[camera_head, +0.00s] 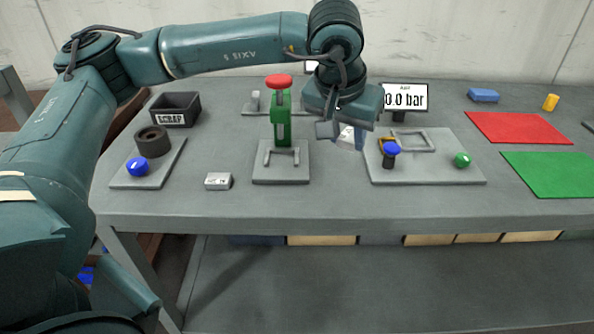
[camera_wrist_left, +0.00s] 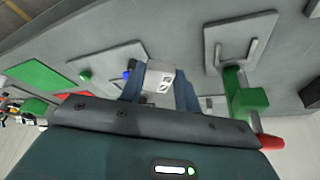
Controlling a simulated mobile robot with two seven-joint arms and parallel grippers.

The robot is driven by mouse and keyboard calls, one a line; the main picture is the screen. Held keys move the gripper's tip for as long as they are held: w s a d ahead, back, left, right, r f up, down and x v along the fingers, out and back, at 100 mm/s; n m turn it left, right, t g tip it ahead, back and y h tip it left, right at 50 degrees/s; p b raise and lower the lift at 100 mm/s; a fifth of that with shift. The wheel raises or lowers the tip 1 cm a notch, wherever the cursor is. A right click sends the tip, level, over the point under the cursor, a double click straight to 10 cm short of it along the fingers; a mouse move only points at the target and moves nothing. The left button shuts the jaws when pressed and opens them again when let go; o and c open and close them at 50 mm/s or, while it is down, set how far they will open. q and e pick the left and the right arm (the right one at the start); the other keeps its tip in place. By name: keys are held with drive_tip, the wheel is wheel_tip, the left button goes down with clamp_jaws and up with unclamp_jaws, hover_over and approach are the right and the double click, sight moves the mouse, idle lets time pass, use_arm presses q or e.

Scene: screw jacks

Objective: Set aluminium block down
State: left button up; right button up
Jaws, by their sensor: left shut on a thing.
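My left gripper (camera_head: 346,143) is shut on the aluminium block (camera_head: 346,133), a small pale grey block partly hidden by the fingers. In the left wrist view the block (camera_wrist_left: 160,80) sits between the two blue-grey fingers, with dark marking on its face. The gripper hangs above the table, between the green screw jack (camera_head: 281,115) with its red knob and the grey plate (camera_head: 433,172) at right. In the head view the block appears clear of the surface, though its exact height is hard to judge. My right gripper is not in view.
A small labelled grey block (camera_head: 218,181) lies left of the jack's base plate (camera_head: 281,175). A scrap bin (camera_head: 175,110) and a plate with a dark ring (camera_head: 152,142) stand at left. Red (camera_head: 525,127) and green (camera_head: 556,174) mats lie at right. The front strip is clear.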

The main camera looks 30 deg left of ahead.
use_arm(q)
drive_tip(key=shift+s+d+f+n, duration=0.15)
drive_tip(key=shift+d+f+n, duration=0.15)
drive_tip(key=shift+n, duration=0.2)
drive_tip(key=s+a+f+n+g+y+p, duration=0.1)
drive_tip(key=s+f+n+g+y, duration=0.15)
drive_tip(key=s+n, duration=0.7)
drive_tip(key=s+a+f+n+g+y+p, duration=0.1)
drive_tip(key=s+f+n+g+y+p, duration=0.25)
drive_tip(key=n, duration=1.05)
drive_tip(key=h+b, duration=0.2)
hover_over(286, 174)
drive_tip(key=d, duration=0.1)
drive_tip(key=shift+w+d+g, duration=0.15)
drive_tip(key=shift+w+g, duration=0.2)
drive_tip(key=shift+g, duration=0.05)
drive_tip(key=shift+f, duration=1.75)
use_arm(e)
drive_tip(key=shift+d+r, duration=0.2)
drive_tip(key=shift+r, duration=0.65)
use_arm(q)
drive_tip(key=shift+f, duration=0.1)
drive_tip(key=o, duration=1.1)
